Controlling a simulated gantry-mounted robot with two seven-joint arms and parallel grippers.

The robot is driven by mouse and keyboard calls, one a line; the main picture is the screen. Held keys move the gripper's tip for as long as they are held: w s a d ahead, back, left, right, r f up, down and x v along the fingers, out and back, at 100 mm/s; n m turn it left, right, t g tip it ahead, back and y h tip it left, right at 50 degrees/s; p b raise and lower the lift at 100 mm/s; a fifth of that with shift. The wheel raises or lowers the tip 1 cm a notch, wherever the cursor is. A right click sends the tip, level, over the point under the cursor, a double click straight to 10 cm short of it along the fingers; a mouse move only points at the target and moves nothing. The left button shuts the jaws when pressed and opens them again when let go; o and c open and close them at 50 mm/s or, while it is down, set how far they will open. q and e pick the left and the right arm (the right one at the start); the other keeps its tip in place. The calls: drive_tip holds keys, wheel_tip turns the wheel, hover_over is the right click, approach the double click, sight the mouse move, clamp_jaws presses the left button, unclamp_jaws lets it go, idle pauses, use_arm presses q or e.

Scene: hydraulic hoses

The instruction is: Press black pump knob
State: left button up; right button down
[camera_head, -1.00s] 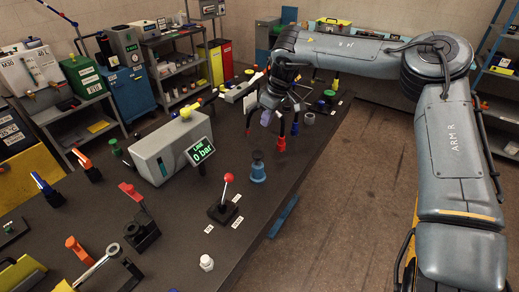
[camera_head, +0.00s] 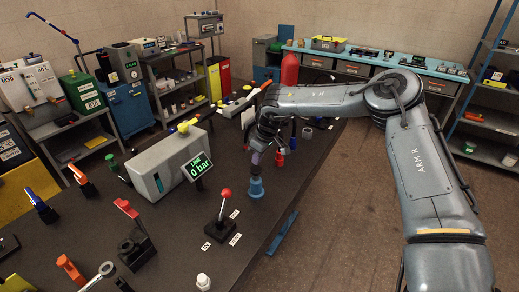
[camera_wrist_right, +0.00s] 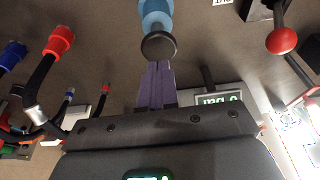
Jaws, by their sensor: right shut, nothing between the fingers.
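The black pump knob (camera_wrist_right: 159,46) is a round black disc on top of a blue pump body (camera_wrist_right: 157,14) in the right wrist view. In the head view the blue pump body (camera_head: 256,188) stands upright on the dark table, with its knob (camera_head: 256,171) partly obscured by my gripper. My right gripper (camera_head: 256,157) is shut and empty, its purple fingertips just above the knob. In the wrist view the shut fingers (camera_wrist_right: 157,66) reach close to the disc's edge; I cannot tell whether they touch it. My left gripper is not in view.
A grey box with a display (camera_head: 197,166) reading 0 bar stands left of the pump. A red-knobbed lever (camera_head: 225,193) stands in front left. Red and blue hose ends (camera_wrist_right: 61,40) show at left in the wrist view. The table edge is close on the right.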

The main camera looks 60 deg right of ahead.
sight(256, 170)
drive_tip(key=shift+f, duration=1.15)
